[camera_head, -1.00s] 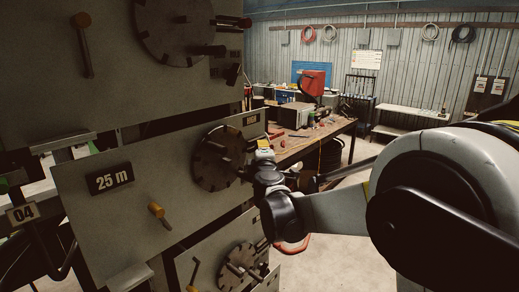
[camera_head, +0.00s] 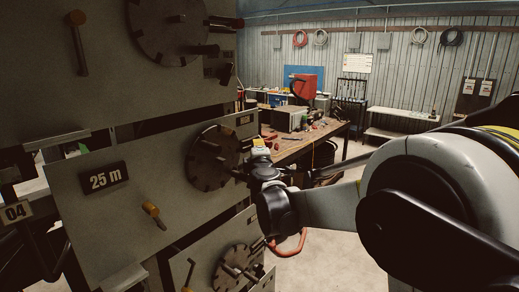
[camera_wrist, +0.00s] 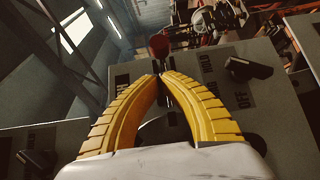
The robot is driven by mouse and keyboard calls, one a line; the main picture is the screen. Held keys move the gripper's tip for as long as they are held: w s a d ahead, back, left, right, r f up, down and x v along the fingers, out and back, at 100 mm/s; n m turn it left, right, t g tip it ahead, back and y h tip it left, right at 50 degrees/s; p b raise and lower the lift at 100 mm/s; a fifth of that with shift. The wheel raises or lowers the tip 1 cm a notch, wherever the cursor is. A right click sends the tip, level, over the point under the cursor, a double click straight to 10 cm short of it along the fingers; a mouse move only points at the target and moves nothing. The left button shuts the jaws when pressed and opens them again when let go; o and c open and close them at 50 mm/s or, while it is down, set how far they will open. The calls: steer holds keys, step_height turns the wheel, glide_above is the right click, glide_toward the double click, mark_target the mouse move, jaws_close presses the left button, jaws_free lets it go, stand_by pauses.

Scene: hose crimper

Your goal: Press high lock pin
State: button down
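My gripper (camera_wrist: 160,76) has two yellow ribbed fingers that arch together, with their tips meeting or almost meeting. I see nothing clearly held between them. The fingertips are in front of a grey panel (camera_wrist: 275,125) with dark labels, of which "HOLD" and "OFF" can be read. A red knob (camera_wrist: 158,46) shows just beyond the tips; I cannot tell whether they touch it. In the head view my gripper (camera_head: 260,144) is small, to the right of the middle slotted disc (camera_head: 212,157). I cannot pick out the high lock pin for certain.
Black rotary switches sit right (camera_wrist: 248,68) and lower left (camera_wrist: 36,162) in the wrist view. Grey panels, one marked "25 m" (camera_head: 106,179), fill the left of the head view, with an upper disc (camera_head: 150,35) and protruding pins. A cluttered workbench (camera_head: 300,146) stands behind. Floor is open right.

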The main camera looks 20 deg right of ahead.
steer(key=s+a+b, duration=0.2)
steer(key=s+a, duration=0.1)
steer(key=s, duration=0.8)
steer(key=s+d+f+m+g+h+b, duration=0.1)
steer(key=s+d+f+m+g+b, duration=0.2)
steer(key=s+f+b, duration=0.45)
steer(key=s+d+f+m+g+b, duration=0.1)
steer(key=s+d+f+m+b, duration=0.3)
steer(key=f, duration=0.6)
steer(key=s+d+f+m+g+h+b, duration=0.1)
steer(key=s+d+f+m+g+b, duration=0.1)
steer(key=s+f+m+b, duration=0.4)
steer(key=s+a+f+m+g+y+b, duration=0.1)
steer(key=s+f+b, duration=0.3)
steer(key=f, duration=0.4)
steer(key=s+a+f+m+g+y+b, duration=0.1)
steer(key=s+a+f+b, duration=0.3)
steer(key=f, duration=0.5)
steer(key=s+a+f+m+g+y+b, duration=0.1)
steer(key=s+a+f+g+y+b, duration=0.1)
steer(key=s+f, duration=0.5)
step_height(320, 180, down, 2)
steer(key=a+b, duration=0.1)
steer(key=b, duration=0.1)
steer(key=shift+s+g+y+b, duration=0.25)
steer(key=shift+g+y+b, duration=0.15)
steer(key=shift+f, duration=0.1)
